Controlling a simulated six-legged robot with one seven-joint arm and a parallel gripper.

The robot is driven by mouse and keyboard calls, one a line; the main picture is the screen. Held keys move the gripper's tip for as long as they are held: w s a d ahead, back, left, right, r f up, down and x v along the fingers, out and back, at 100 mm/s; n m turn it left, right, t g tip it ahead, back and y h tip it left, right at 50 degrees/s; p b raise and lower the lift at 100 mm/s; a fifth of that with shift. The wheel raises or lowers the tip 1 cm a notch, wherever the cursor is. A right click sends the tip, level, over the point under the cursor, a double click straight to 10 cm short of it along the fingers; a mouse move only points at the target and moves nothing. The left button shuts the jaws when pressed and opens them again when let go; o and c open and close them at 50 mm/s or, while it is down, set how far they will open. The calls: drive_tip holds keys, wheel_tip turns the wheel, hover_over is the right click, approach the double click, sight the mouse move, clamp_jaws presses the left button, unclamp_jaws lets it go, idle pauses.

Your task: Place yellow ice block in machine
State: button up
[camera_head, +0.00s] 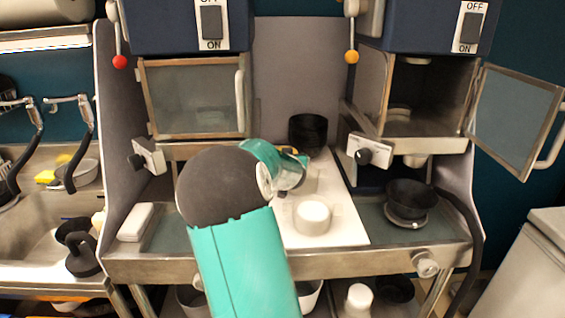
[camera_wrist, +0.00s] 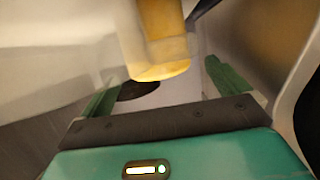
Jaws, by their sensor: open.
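A yellow block (camera_wrist: 160,45) shows in the wrist view, between and in front of the fingers of my gripper (camera_wrist: 165,70); its upper end is cut off by the frame. The fingers are open, with a gap on each side of it. In the head view a small yellow patch (camera_head: 290,150) shows beside my gripper (camera_head: 301,174), over the white board; my arm hides most of that spot. The right machine (camera_head: 425,25) has a yellow-knobbed lever and an open door (camera_head: 513,113). The left machine (camera_head: 182,25) has a red-knobbed lever and a shut door (camera_head: 195,97).
Black stacked bowls (camera_head: 308,130) stand at the back of the white board (camera_head: 345,225). A white round container (camera_head: 312,215) stands nearer the front. A black bowl (camera_head: 411,195) sits below the right machine. The open door sticks out to the right. A sink (camera_head: 30,235) lies left.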

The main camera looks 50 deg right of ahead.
drive_tip(key=x, duration=0.4)
drive_tip(key=shift+w+d, duration=0.1)
drive_tip(key=shift+d, duration=0.25)
drive_tip(key=shift+w+d, duration=0.15)
drive_tip(key=shift+w, duration=0.05)
drive_tip(key=c, duration=1.3)
drive_tip(key=shift+c, duration=0.8)
drive_tip(key=shift+r, duration=0.15)
